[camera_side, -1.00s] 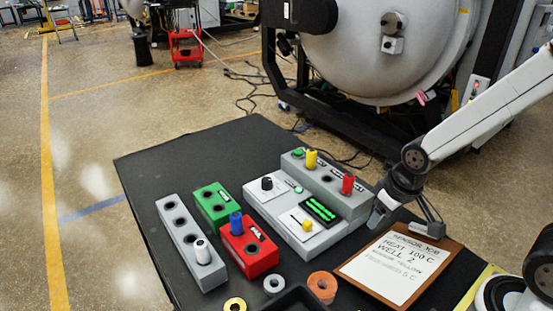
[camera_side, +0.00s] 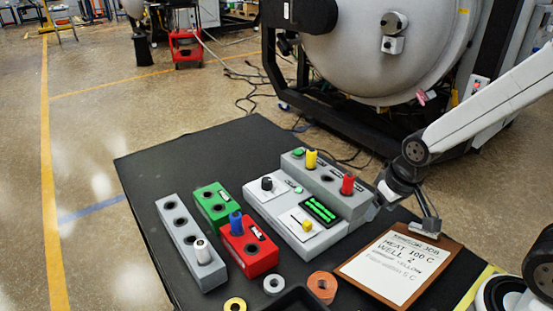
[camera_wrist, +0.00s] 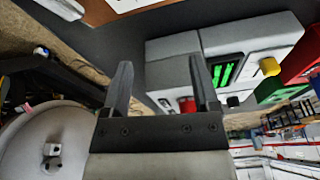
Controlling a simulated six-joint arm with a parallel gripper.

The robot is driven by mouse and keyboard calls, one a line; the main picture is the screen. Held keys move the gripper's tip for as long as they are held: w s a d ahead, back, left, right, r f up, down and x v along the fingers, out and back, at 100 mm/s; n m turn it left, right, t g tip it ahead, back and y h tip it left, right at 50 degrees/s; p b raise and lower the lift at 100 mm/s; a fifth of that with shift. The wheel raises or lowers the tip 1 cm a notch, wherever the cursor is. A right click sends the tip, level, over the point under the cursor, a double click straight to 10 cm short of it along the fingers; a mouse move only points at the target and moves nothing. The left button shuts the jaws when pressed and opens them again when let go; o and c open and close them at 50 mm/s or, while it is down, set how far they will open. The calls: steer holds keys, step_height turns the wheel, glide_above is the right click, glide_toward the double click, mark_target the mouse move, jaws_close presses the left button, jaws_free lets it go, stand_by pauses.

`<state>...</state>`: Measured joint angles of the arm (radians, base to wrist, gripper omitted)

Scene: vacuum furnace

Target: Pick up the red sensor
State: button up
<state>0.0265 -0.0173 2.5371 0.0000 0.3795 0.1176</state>
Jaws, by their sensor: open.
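The red sensor (camera_side: 347,184) stands upright in the right well of the raised grey heater block (camera_side: 325,187). My gripper (camera_side: 376,208) is just right of that block, low beside its end, and its fingertips are hard to make out there. In the wrist view my gripper (camera_wrist: 160,62) has two dark fingers spread apart with nothing held between them. The red sensor shows there as a small red patch (camera_wrist: 187,104) near the base of the right finger, partly hidden. A yellow sensor (camera_side: 311,159) stands in the same block's left well.
A clipboard (camera_side: 400,263) lies right of the block, under my wrist. A red block (camera_side: 249,247) holds a blue sensor (camera_side: 236,223); a green block (camera_side: 212,206) and a long grey block (camera_side: 190,243) stand left. Rings lie at the front.

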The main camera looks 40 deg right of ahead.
mark_target(350, 175)
steer(key=w+d+r+m, duration=0.1)
steer(key=r+m, duration=0.1)
steer(key=m, duration=0.1)
steer(key=w+r+m, duration=0.2)
steer(key=m, duration=0.1)
steer(key=w+d+r+m, duration=0.1)
steer(key=w+r+m, duration=0.1)
steer(key=r+m, duration=0.1)
steer(key=shift+d+m+g, duration=0.3)
steer(key=shift+d+m, duration=0.05)
steer(key=shift+m, duration=0.15)
steer(key=w+a+r, duration=0.1)
steer(key=w+a+r+m+g, duration=0.1)
steer(key=a, duration=0.1)
steer(key=w+a+r+m+g, duration=0.1)
steer(key=shift+w+a, duration=0.15)
steer(key=shift+a, duration=0.1)
steer(key=shift+f, duration=1.4)
steer(key=shift+w+d+f, duration=0.1)
steer(key=shift+w+f, duration=0.05)
steer(key=shift+f, duration=2.45)
jaws_close()
